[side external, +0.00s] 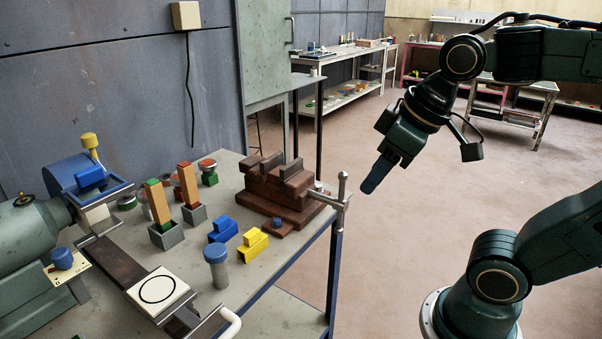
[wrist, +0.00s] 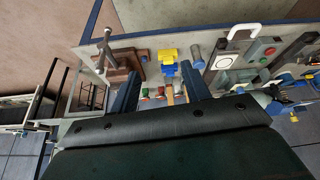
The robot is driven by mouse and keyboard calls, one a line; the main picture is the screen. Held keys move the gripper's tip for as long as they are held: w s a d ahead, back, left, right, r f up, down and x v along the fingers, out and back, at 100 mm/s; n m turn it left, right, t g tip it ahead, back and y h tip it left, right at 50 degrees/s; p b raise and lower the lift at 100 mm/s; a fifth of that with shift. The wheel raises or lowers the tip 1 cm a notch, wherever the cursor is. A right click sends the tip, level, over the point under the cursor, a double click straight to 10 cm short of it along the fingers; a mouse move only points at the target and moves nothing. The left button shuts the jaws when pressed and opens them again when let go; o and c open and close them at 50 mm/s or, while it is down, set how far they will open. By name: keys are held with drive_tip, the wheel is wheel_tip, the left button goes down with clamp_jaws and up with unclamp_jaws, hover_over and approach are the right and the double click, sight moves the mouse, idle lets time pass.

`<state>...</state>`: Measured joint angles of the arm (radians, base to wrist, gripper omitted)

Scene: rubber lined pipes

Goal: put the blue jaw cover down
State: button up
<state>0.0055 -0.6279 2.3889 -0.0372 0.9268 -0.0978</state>
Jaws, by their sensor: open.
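A blue stepped block (side external: 222,231), which looks to be the blue jaw cover, rests on the grey bench beside a similar yellow block (side external: 254,243). In the wrist view the blue block (wrist: 168,71) shows beyond and between my fingers, behind the yellow block (wrist: 167,55). Another small blue block (side external: 90,178) sits on the machine at the left. My gripper (side external: 372,182) is open and empty, with dark blue fingers pointing down. It hangs in the air to the right of the bench, well apart from the blocks; in the wrist view both fingers (wrist: 160,74) are spread.
A blue-capped cylinder (side external: 216,265), two wooden posts (side external: 157,203) in grey holders and a white ringed plate (side external: 158,290) crowd the bench. Open floor lies below my gripper.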

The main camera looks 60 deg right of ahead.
drive_tip(key=shift+o, duration=0.4)
drive_tip(key=shift+s+d+f+m, duration=0.15)
drive_tip(key=shift+s+f+m, duration=0.3)
drive_tip(key=shift+s, duration=0.3)
drive_tip(key=shift+s+d+f+m, duration=0.15)
drive_tip(key=shift+s+f+m, duration=0.1)
drive_tip(key=shift+s+f, duration=0.4)
drive_tip(key=shift+s+r, duration=0.1)
drive_tip(key=shift+r, duration=0.05)
drive_tip(key=w+a+r+m+g, duration=0.15)
drive_tip(key=w+m, duration=0.25)
drive_tip(key=w, duration=0.6)
drive_tip(key=w+r+m+g, duration=0.15)
drive_tip(key=w+m, duration=0.35)
drive_tip(key=w, duration=0.6)
drive_tip(key=w+a+f+m+g, duration=0.1)
drive_tip(key=w+f+m, duration=0.3)
drive_tip(key=w+f, duration=0.3)
drive_tip(key=w+a+f+m+g, duration=0.1)
drive_tip(key=w+f+m, duration=0.3)
drive_tip(key=w, duration=0.8)
wheel_tip(320, 180, down, 3)
drive_tip(key=shift+a+r+m, duration=0.1)
drive_tip(key=shift+a+m, duration=0.15)
drive_tip(key=shift+m, duration=0.15)
